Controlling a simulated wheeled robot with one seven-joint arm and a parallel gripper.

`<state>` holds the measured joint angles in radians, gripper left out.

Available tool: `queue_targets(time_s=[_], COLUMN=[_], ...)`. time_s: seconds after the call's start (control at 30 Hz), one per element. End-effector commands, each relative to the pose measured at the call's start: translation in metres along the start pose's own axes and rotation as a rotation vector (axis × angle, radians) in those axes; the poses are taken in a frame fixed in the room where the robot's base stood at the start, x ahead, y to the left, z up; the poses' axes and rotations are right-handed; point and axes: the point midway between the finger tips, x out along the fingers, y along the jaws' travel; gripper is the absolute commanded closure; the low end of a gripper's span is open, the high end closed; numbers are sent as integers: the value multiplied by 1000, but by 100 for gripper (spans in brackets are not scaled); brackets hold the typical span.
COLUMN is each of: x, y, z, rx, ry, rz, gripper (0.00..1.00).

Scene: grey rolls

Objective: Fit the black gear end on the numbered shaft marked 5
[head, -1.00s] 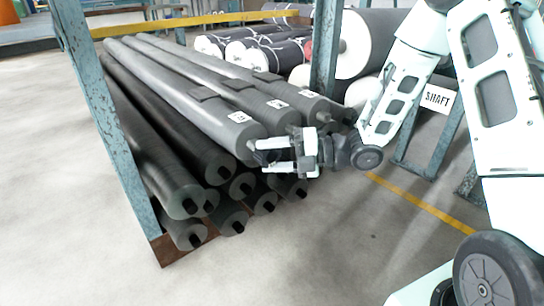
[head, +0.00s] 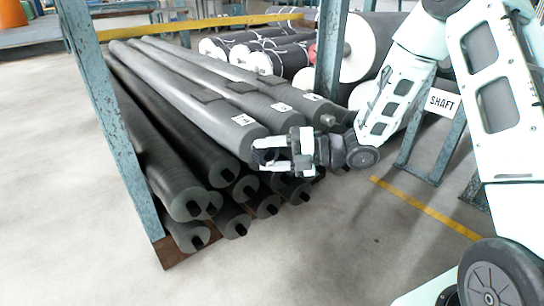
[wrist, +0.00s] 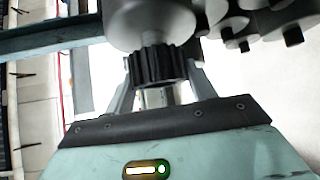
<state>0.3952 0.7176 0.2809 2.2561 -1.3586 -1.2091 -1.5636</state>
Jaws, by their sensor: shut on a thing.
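My gripper (head: 260,152) is at the near end of the leftmost roll in the top row (head: 205,95). That grey roll carries a white label (head: 242,119), whose mark is too blurred to read surely. In the wrist view my gripper (wrist: 160,78) is shut on the black gear end (wrist: 157,66), a ribbed dark cylinder. The gear's far side is against or very close to the roll's round end face (wrist: 150,22).
Two more labelled rolls lie to the right, one label in the middle (head: 280,107) and one farther right (head: 313,98). Several dark rolls with bare stubs (head: 196,208) lie below. A blue rack post (head: 110,110) stands left. Floor in front (head: 320,250) is clear.

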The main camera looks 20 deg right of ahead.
Motion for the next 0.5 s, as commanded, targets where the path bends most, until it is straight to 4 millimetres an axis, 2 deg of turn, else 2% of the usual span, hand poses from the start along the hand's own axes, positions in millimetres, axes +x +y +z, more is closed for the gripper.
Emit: queue_targets(time_s=[0.5], x=[10], y=[0], z=[11], rx=[-1], ry=[0], rz=[2], gripper=[79])
